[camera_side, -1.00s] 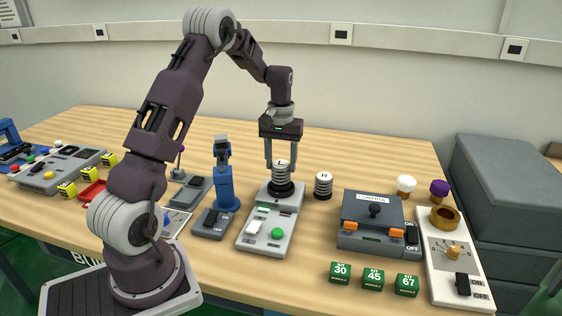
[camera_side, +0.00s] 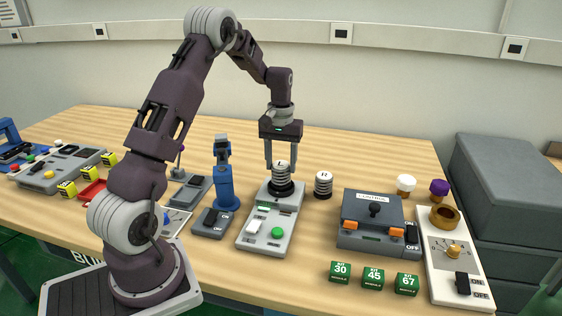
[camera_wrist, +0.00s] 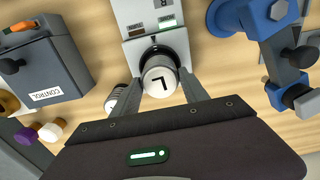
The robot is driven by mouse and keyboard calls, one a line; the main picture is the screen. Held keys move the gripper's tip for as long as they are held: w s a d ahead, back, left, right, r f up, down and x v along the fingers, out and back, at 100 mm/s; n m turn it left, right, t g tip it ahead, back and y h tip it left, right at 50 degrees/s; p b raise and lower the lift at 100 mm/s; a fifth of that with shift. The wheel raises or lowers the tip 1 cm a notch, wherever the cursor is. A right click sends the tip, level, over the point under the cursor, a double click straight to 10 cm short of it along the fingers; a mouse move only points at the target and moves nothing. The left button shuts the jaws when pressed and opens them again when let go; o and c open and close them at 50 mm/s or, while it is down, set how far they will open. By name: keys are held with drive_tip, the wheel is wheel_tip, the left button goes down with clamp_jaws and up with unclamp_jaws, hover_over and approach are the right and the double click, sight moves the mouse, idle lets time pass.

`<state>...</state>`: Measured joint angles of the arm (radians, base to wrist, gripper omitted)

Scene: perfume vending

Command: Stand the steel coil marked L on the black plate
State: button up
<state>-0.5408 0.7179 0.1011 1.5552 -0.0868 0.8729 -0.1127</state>
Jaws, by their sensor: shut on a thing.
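The steel coil marked L (camera_side: 281,172) stands upright over the round black plate (camera_side: 281,189) at the back of the grey device. In the wrist view its top with the letter L (camera_wrist: 159,82) faces the camera, and a dark part of the plate (camera_wrist: 154,50) shows behind it. My gripper (camera_side: 281,168) points down with one finger on each side of the coil and is shut on it. The coil appears to touch the plate, though the fingers and the angle leave the exact contact unclear.
A second coil (camera_side: 323,184) stands on the table just right of the device. The grey device (camera_side: 262,231) has a white switch and a green button. A blue stand (camera_side: 225,180) is close on the left, and a grey control box (camera_side: 372,222) is on the right.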

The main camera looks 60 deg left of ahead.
drive_tip(key=shift+f, duration=0.45)
idle(0.4)
drive_tip(key=o, duration=1.7)
drive_tip(key=shift+r, duration=3.5)
